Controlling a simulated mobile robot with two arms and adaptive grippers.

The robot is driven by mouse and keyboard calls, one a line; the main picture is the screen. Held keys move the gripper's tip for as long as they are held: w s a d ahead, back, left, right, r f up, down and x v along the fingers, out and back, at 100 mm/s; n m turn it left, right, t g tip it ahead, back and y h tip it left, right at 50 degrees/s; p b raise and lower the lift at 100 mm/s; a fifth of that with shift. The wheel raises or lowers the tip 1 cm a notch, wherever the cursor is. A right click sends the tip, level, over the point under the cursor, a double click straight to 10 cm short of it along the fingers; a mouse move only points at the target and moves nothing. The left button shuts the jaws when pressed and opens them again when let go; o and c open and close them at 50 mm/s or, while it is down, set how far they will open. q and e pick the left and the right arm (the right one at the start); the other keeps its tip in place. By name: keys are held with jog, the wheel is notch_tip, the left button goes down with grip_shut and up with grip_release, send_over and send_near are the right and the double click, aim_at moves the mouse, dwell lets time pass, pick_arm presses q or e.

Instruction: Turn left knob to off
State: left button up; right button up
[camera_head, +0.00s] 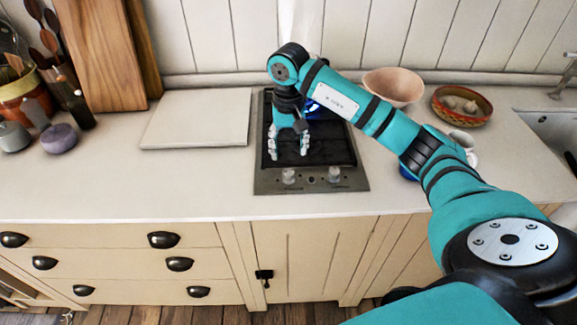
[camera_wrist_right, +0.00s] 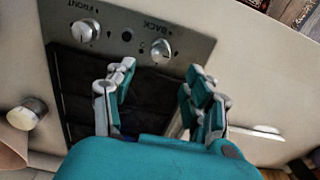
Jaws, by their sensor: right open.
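The left knob (camera_head: 289,176) is a pale round knob on the front strip of the black hob (camera_head: 333,187). In the right wrist view, which is turned around, it appears as the knob (camera_wrist_right: 161,49) beside the word BACK. Its exact setting is hard to read. The other knob (camera_head: 335,174) is to its right; it shows beside FRONT in the wrist view (camera_wrist_right: 85,31). My right gripper (camera_head: 288,148) is open and empty above the hob, behind the left knob, fingers pointing down toward the front strip. In the wrist view its fingertips (camera_wrist_right: 160,85) are apart, with no contact seen.
A white board (camera_head: 196,119) lies left of the hob. A pink bowl (camera_head: 394,86) and a patterned bowl (camera_head: 461,105) stand to the right. A dark blue object is partly hidden behind my right arm. The counter in front of the board is clear.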

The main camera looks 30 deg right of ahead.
aim_at(288, 171)
notch_tip(288, 171, down, 8)
jog(key=shift+f+p, duration=0.1)
jog(key=shift+p, duration=0.75)
grip_shut()
